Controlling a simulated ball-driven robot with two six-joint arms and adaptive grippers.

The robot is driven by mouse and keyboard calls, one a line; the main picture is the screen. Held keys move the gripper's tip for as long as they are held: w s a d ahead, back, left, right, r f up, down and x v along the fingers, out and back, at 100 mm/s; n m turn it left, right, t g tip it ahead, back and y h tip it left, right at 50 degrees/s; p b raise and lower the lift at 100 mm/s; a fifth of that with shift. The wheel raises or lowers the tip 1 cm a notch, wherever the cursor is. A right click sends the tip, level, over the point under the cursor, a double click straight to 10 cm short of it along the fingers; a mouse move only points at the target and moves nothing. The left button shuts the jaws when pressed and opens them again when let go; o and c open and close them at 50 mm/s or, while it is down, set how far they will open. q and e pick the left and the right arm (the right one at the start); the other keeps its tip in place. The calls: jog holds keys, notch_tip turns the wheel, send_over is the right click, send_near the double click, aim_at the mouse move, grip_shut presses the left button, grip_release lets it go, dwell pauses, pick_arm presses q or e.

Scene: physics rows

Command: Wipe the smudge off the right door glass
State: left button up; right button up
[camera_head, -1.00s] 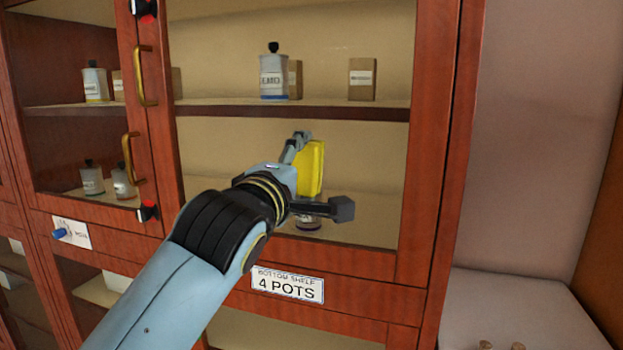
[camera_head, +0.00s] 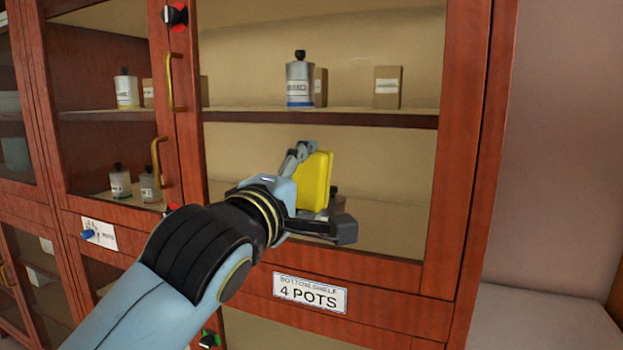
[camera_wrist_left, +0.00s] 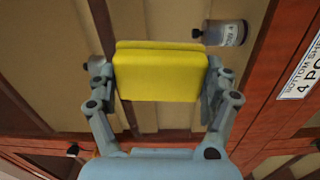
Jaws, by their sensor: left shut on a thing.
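My left gripper (camera_head: 318,190) is shut on a yellow block-shaped sponge (camera_head: 316,182), held in front of the lower pane of the right door glass (camera_head: 400,165). In the left wrist view the sponge (camera_wrist_left: 160,72) sits between both fingers of the gripper (camera_wrist_left: 160,85). I cannot tell whether the sponge touches the glass. No smudge can be made out on the visible glass; the arm and sponge cover part of it. My right gripper is not in view.
Behind the glass, a labelled bottle (camera_head: 300,80) and a box (camera_head: 388,86) stand on a shelf. Brass handles (camera_head: 157,160) stick out on the door frames at left. A sign reading 4 POTS (camera_head: 310,293) is below. A pale surface (camera_head: 540,320) lies at lower right.

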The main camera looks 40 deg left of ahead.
pick_arm(q)
jog(key=shift+v, duration=0.75)
jog(key=shift+r, duration=0.1)
jog(key=shift+v, duration=1.55)
jog(key=shift+w, duration=0.1)
